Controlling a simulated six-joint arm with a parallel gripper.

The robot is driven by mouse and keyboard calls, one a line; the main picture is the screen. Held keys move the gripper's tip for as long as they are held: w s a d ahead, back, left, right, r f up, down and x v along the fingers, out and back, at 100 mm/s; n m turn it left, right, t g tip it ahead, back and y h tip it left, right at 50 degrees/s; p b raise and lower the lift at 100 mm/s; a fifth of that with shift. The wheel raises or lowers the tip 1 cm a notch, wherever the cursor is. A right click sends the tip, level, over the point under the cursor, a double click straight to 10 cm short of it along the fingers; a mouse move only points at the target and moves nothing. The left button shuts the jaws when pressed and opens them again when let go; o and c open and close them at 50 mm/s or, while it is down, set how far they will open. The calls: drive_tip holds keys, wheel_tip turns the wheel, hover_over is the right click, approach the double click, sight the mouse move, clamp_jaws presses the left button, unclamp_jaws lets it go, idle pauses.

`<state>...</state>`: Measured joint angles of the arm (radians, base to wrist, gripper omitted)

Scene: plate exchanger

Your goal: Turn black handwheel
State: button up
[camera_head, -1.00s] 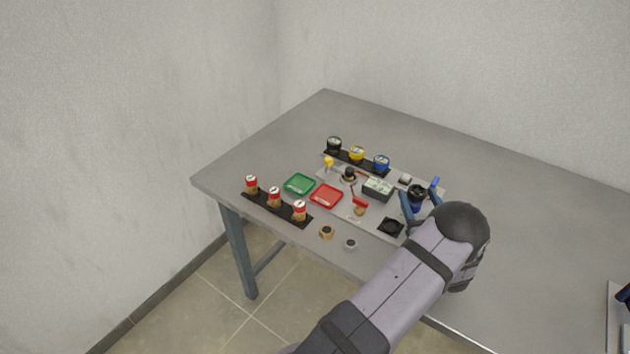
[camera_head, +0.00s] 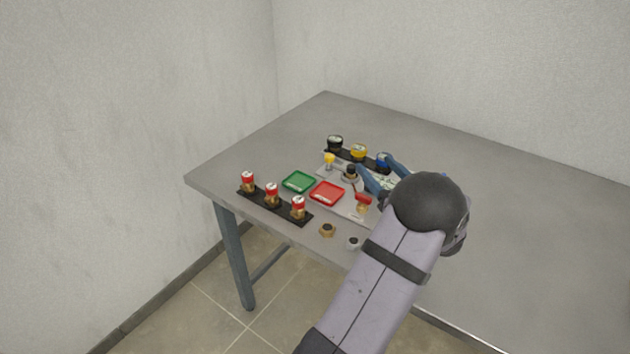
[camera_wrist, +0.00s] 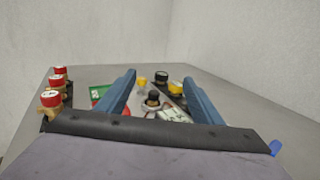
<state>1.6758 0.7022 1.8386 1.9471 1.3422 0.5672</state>
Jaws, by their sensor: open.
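A small black knob on a round metal base, which looks like the black handwheel (camera_head: 350,171), stands on the grey panel in the head view. In the wrist view the black handwheel (camera_wrist: 153,97) shows between my fingers, upright and apart from them. My gripper (camera_head: 374,163) is open and empty, with its blue fingers just right of the handwheel in the head view. In the wrist view my gripper (camera_wrist: 158,77) has its two fingers spread wide. My arm hides the right part of the panel in the head view.
A yellow knob (camera_head: 329,160) is just left of the handwheel. A green tray (camera_head: 299,182), a red tray (camera_head: 327,193) and a red lever (camera_head: 363,199) are nearby. Red-capped items (camera_head: 272,194) stand at the left.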

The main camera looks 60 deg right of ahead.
drive_tip(key=w+a+n+t+y+b, duration=0.1)
drive_tip(key=w+a+n+y+b, duration=0.3)
drive_tip(key=w+a+b, duration=0.5)
drive_tip(key=shift+w+a+r+y, duration=0.45)
drive_tip(key=shift+w+a+y, duration=0.5)
drive_tip(key=shift+w, duration=0.55)
drive_tip(key=shift+a, duration=0.1)
drive_tip(key=w+a+f+n+g+y+p, duration=0.25)
drive_tip(key=a+n, duration=0.25)
drive_tip(key=a, duration=0.5)
drive_tip(key=w+a+f+n+g+y+p, duration=0.1)
drive_tip(key=w+a+n+g+y+p, duration=0.3)
drive_tip(key=a, duration=0.6)
drive_tip(key=w+a+f+n+g+y+p, duration=0.1)
drive_tip(key=a+f+n+g+y+p, duration=0.1)
drive_tip(key=a+n, duration=0.6)
drive_tip(key=s+a+n+g+h+p, duration=0.5)
drive_tip(key=s+a+n+g+p, duration=0.3)
drive_tip(key=s+a+n, duration=0.6)
drive_tip(key=a+n+p, duration=0.1)
drive_tip(key=n+p, duration=0.1)
drive_tip(key=n, duration=0.5)
drive_tip(key=shift+s+a+f+n, duration=0.2)
drive_tip(key=shift+s+a+n, duration=0.05)
drive_tip(key=shift+s+n, duration=0.05)
